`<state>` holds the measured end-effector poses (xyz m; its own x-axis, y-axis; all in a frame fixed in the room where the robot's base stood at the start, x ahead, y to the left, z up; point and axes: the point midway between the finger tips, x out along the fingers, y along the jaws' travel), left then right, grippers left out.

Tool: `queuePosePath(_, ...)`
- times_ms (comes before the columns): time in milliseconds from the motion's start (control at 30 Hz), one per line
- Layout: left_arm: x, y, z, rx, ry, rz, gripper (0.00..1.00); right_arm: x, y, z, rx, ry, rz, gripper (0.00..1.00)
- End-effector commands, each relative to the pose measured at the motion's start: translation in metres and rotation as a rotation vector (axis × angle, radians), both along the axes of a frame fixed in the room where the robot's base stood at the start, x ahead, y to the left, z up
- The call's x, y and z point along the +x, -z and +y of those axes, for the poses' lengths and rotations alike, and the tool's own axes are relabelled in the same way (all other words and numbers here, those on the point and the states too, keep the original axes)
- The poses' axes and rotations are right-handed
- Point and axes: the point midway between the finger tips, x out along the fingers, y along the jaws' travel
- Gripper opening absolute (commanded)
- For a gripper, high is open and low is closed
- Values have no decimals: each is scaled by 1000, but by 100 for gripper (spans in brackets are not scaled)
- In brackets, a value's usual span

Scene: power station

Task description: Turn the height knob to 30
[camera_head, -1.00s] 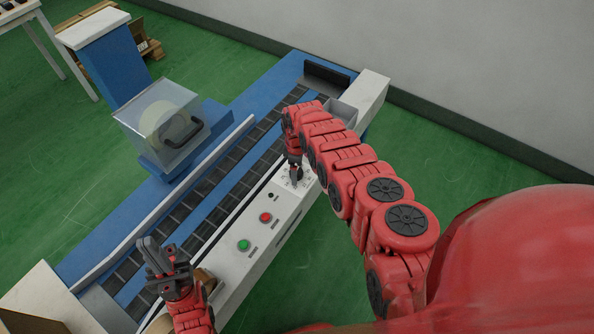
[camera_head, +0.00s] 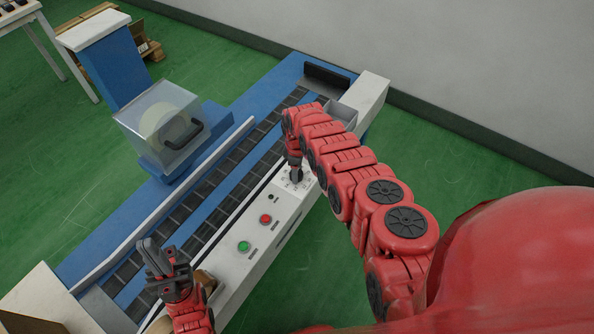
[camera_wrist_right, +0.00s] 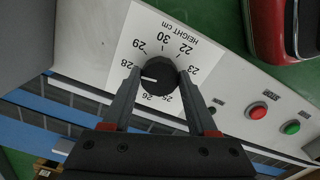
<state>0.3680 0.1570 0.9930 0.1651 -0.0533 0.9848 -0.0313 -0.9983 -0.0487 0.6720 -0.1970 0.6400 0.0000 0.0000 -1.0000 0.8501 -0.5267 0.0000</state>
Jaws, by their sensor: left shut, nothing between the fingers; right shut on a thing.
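The black height knob (camera_wrist_right: 158,74) sits on a white dial plate marked "HEIGHT CM" with numbers around it. Its white pointer mark faces left in the wrist view, near 28 and slightly to the 26 side. The 30 mark (camera_wrist_right: 163,38) is at the top of the dial in that view. My right gripper (camera_wrist_right: 159,82) is shut on the knob, one finger at each side. In the head view my right gripper (camera_head: 296,174) covers the knob from above. My left gripper (camera_head: 152,254) is shut and empty, near the front end of the panel.
The white control panel (camera_head: 233,266) carries a green button (camera_head: 243,246) and a red button (camera_head: 265,218). A blue conveyor with dark rollers (camera_head: 208,225) runs beside it. A clear-covered box (camera_head: 170,125) stands beyond. Green floor lies around.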

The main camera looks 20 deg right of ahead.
Motion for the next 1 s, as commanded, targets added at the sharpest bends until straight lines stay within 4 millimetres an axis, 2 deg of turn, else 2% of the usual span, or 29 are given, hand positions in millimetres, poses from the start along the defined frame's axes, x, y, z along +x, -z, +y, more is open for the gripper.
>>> queuePosePath(367,0,-3,0,0,0,0,0,-1,0,0,0,214,1,3)
queuePosePath(1000,0,-3,0,0,0,0,0,-1,0,2,-1,819,0,3)
